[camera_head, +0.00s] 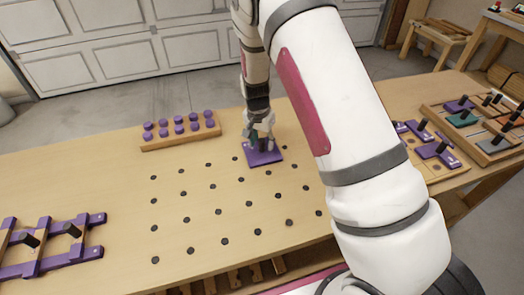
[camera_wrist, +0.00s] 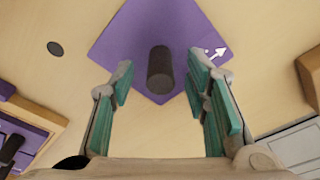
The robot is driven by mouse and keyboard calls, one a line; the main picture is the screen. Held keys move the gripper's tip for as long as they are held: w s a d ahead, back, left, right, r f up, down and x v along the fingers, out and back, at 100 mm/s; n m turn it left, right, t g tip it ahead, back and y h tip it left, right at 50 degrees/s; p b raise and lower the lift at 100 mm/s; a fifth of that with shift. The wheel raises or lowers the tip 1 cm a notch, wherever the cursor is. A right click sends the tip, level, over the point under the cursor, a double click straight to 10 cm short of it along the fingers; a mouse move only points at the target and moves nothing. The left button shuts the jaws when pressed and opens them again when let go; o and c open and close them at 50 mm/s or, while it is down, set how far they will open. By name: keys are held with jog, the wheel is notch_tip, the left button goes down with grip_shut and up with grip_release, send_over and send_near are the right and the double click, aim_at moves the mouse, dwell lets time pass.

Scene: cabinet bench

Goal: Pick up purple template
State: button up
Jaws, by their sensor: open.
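A flat purple template (camera_head: 264,158) lies on the wooden bench, a little right of the middle of the head view. In the wrist view the purple template (camera_wrist: 128,55) shows as a tilted square with a dark upright peg handle (camera_wrist: 160,68) at its middle and a white arrow near its right corner. My gripper (camera_head: 260,142) is over the template, pointing down. In the wrist view my gripper (camera_wrist: 160,88) is open, with teal finger pads on either side of the peg handle.
A wooden block with several purple knobs (camera_head: 180,130) stands left of my gripper. A grid of dark holes (camera_head: 218,212) fills the bench before it. A purple frame rack (camera_head: 42,248) is at the left; trays with templates (camera_head: 482,125) are at the right.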

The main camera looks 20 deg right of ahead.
jog(key=shift+f, duration=0.25)
grip_shut()
jog(key=shift+r, duration=0.15)
